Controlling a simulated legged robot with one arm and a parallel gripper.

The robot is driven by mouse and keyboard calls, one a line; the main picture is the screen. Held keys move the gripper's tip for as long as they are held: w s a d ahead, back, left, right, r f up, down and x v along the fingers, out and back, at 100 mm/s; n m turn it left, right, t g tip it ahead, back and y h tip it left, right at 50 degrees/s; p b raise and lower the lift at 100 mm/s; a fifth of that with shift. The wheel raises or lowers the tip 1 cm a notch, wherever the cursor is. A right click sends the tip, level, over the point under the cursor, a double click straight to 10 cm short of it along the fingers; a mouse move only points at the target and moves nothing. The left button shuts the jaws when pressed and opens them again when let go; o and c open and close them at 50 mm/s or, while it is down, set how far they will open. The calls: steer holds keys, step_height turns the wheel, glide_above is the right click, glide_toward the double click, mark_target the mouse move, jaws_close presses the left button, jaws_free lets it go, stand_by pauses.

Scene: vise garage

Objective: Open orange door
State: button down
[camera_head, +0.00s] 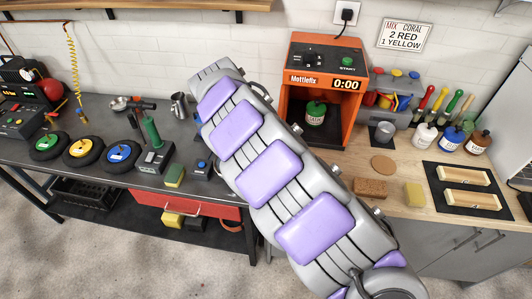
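An orange machine (357,68) marked "Mottlefix" stands on the wooden counter, right of centre. Its display reads 0:00 and a green START button is on its top panel. Its front shows an orange frame around a chamber with a green-labelled bottle (315,113) inside. I cannot tell whether a clear door covers the chamber. My gripper is not in view.
The dark workbench (100,172) at left holds several wheels, tools and a sponge (174,176). A red drawer (188,206) is below it. On the wooden counter are a brown sponge (371,188), a cup (384,132), several bottles and a dark mat (436,171) with wooden blocks.

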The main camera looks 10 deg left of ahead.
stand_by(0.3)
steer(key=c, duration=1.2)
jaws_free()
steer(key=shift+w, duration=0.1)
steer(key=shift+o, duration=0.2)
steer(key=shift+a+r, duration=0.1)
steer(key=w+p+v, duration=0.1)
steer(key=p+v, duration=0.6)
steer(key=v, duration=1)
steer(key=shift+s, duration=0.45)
